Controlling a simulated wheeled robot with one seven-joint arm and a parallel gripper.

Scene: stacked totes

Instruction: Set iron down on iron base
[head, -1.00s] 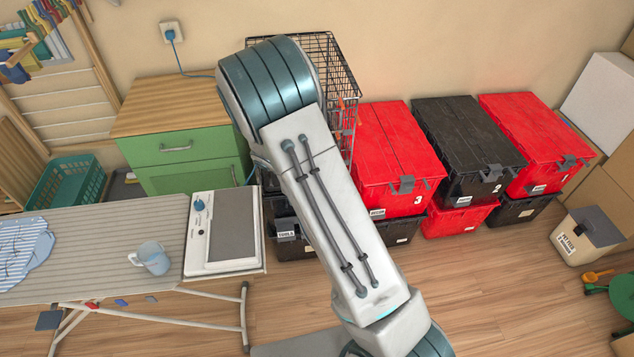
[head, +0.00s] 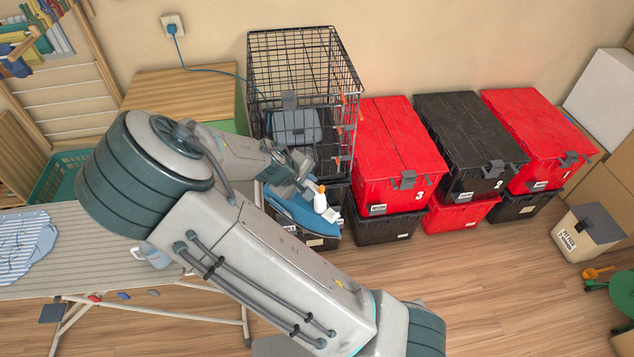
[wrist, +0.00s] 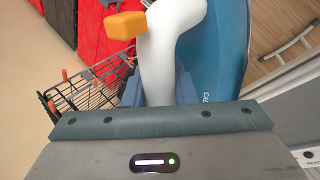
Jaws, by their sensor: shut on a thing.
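The iron (head: 288,208) has a blue body, a white handle and an orange part on top. In the wrist view the iron (wrist: 226,45) fills the upper middle. My gripper (head: 305,187) is shut on its handle and holds it in the air, in front of the wire crate and the stacked totes. In the wrist view the fingers of my gripper (wrist: 160,88) flank the white handle. The iron base is hidden behind my arm in the head view.
The striped ironing board (head: 60,268) is at left, with a folded cloth (head: 28,245) and a mostly hidden mug (head: 155,258). A wire crate (head: 300,75) stands behind the iron. Red and black totes (head: 398,150) stand to its right.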

